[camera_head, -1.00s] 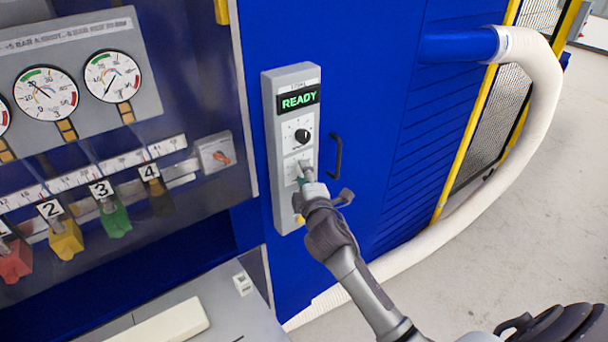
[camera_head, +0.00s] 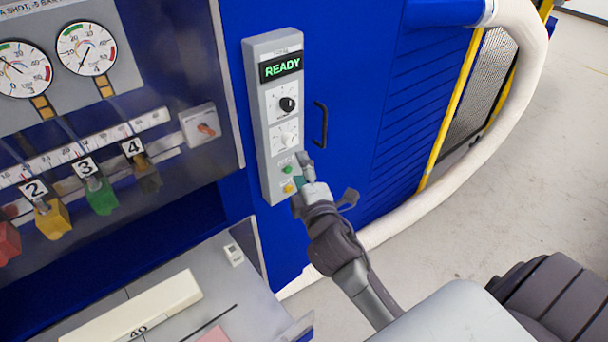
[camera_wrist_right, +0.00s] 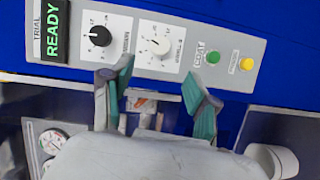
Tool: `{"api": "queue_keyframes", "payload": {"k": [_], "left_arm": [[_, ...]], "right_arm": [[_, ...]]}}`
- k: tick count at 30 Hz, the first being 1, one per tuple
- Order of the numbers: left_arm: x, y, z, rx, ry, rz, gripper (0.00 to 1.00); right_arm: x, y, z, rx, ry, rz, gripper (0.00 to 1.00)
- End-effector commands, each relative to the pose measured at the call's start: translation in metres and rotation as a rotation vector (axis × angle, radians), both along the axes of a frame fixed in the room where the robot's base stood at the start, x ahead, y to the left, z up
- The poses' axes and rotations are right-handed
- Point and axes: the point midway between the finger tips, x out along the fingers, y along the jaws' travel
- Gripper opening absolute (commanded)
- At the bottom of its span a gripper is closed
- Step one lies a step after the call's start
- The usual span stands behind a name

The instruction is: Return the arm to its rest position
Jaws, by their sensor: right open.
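My right gripper (camera_head: 303,170) is just in front of the lower part of the grey control panel (camera_head: 256,130) on the blue machine. In the right wrist view the same gripper (camera_wrist_right: 158,88) has its two teal-lined fingers spread, with nothing between them. The panel shows a green READY display (camera_head: 281,66), a black knob (camera_head: 288,104), a white knob (camera_head: 288,138), a green button (camera_head: 288,169) and a yellow button (camera_head: 288,188). In the wrist view the fingers are below the white knob (camera_wrist_right: 159,45) and appear clear of it. My left gripper is not in view.
A black door handle (camera_head: 321,124) is right of the panel. A white hose (camera_head: 440,207) curves down to the floor. Dial gauges (camera_head: 87,48) and numbered coloured blocks (camera_head: 102,197) are at left. A grey bench (camera_head: 205,300) is below. Open floor (camera_head: 520,210) lies at right.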

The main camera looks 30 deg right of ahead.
Motion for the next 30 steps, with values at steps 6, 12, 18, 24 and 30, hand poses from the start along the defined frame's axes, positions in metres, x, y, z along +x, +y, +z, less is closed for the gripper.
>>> {"api": "queue_keyframes", "payload": {"k": [6,12,18,24,30], "left_arm": [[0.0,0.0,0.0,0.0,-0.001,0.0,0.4],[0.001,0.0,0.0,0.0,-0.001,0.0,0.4],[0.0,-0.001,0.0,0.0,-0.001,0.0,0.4],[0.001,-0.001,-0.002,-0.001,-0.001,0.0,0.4],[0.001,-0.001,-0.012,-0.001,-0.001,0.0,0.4]], "right_arm": [[-0.017,0.004,0.001,0.001,0.0,0.0,0.6],[-0.017,0.004,0.001,0.0,-0.001,0.0,0.6],[-0.017,0.004,0.001,0.0,-0.001,-0.001,0.6],[-0.015,0.005,-0.012,0.014,0.019,0.004,0.6],[-0.011,0.016,-0.12,0.149,0.178,0.032,0.6]]}}
